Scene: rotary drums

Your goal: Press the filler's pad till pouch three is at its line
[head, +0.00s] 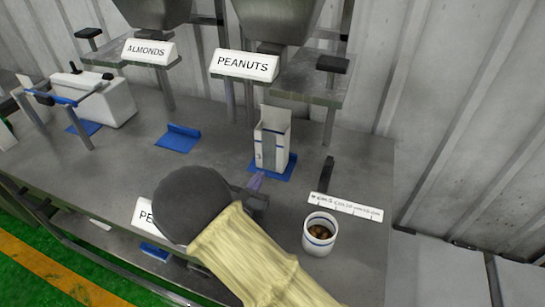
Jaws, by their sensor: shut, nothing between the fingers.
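Pouch three (272,146), a white open-topped carton marked 3 with a grey window strip and blue lines, stands upright on a blue mat (289,172) below the PEANUTS sign (245,65). I cannot make out its fill level. A grey hopper (270,20) hangs above that sign. A black pad (332,64) sits at the right of the PEANUTS filler's shelf. Another black pad (88,33) is left of the ALMONDS sign (148,51). My gripper (257,184) is shut and empty, low in front of the pouch; its tips are hard to make out.
A white cup (319,236) with brown contents stands at the right, beside a white marked strip (345,206) and a dark upright bar (327,174). An empty blue mat (177,138) lies left. A white machine (100,98) is far left. My arm hides part of the front.

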